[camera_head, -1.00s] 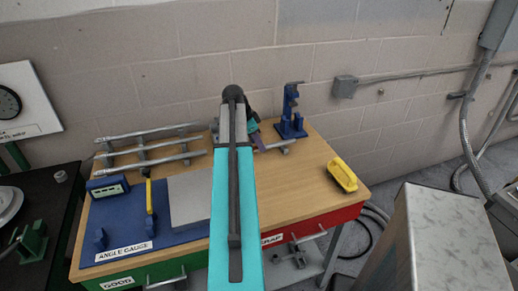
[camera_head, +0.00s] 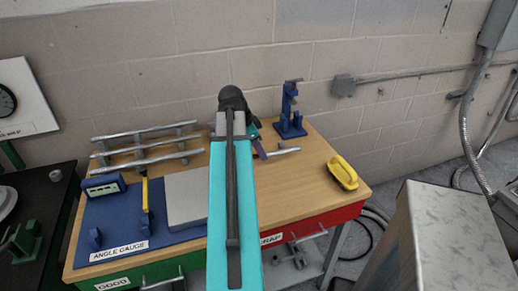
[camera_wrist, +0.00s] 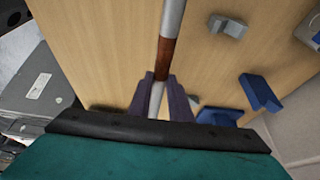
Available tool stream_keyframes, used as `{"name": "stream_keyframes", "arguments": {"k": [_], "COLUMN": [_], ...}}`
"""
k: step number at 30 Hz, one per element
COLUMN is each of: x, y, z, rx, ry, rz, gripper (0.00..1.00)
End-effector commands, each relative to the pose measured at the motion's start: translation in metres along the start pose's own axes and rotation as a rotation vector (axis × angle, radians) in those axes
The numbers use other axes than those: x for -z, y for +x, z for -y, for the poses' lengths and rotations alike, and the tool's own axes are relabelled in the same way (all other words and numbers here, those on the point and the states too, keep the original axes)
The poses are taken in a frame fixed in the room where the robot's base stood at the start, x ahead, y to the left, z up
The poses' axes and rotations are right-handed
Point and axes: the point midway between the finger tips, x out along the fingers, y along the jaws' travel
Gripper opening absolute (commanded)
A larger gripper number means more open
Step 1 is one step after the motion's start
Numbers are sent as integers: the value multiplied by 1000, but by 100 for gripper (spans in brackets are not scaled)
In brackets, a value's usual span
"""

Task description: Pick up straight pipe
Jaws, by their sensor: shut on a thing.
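My gripper (camera_wrist: 161,95) has purple fingers closed around a straight grey pipe (camera_wrist: 172,17) with a reddish-brown band. The pipe runs up out of the top of the wrist view, and its lower end is hidden behind the gripper body. In the head view my gripper (camera_head: 260,149) is over the table, partly hidden by my arm. A short length of grey pipe (camera_head: 286,151) shows just right of the fingers. Whether it touches the table is unclear.
A rack of several pipes (camera_head: 150,148) stands at the back left of the wooden table (camera_head: 300,205). A blue angle gauge base (camera_head: 120,220) lies left of my arm. A blue stand (camera_head: 291,112) and a yellow object (camera_head: 343,173) stand to the right.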

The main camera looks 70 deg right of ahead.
Motion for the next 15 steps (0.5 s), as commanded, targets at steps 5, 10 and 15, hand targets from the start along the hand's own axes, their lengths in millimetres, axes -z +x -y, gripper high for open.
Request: {"name": "stream_keyframes", "arguments": {"k": [5,10,15], "x": [-6,-10,-12], "y": [-4,-8,-10], "z": [-28,-46,-58], "rx": [2,2,1], "ry": [0,-1,-1], "rz": [-1,-1,-1], "gripper": [0,0,0]}}
